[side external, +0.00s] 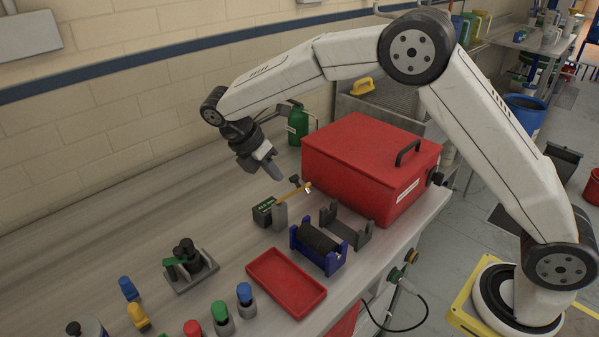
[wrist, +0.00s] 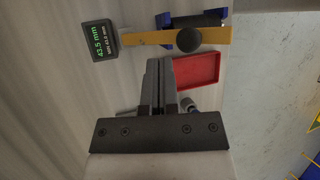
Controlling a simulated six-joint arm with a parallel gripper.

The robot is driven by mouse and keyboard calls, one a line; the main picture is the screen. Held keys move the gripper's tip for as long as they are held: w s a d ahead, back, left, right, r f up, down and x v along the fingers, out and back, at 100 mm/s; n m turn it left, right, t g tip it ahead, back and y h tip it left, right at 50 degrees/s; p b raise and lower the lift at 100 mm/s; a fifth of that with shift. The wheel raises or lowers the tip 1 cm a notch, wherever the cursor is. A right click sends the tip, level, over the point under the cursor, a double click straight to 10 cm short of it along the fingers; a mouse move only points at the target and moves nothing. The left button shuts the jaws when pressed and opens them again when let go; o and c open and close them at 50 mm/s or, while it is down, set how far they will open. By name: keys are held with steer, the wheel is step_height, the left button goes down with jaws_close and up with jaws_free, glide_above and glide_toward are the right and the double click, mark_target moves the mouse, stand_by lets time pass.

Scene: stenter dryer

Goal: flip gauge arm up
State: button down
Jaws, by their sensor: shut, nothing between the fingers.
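The gauge has a dark readout box (side external: 263,212) with green digits, reading about 43.5 mm in the wrist view (wrist: 102,40). Its yellow arm (side external: 291,195) reaches out from a grey post to the right, with a dark knob near its free end; the arm also shows in the wrist view (wrist: 145,38). The knob (wrist: 188,40) shows there as a dark round shape. My gripper (side external: 274,174) is shut and empty, pointing down above and left of the arm in the side view. In the wrist view its fingertips (wrist: 160,62) appear just below the arm, with no contact seen.
A dark roller (side external: 319,240) lies in a blue cradle (side external: 333,262), with a grey cradle (side external: 355,235) behind it. A big red box (side external: 365,150) stands to the right. A red tray (side external: 285,282) and several coloured-cap items are in front. The bench's left rear is clear.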

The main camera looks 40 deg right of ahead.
steer(key=shift+r, duration=0.15)
steer(key=shift+r, duration=0.6)
steer(key=shift+s+a+f, duration=0.75)
steer(key=shift+s+a, duration=0.45)
steer(key=shift+a, duration=0.3)
steer(key=w+a+r, duration=0.4)
steer(key=w+r, duration=0.1)
steer(key=w, duration=0.2)
steer(key=shift+w, duration=0.35)
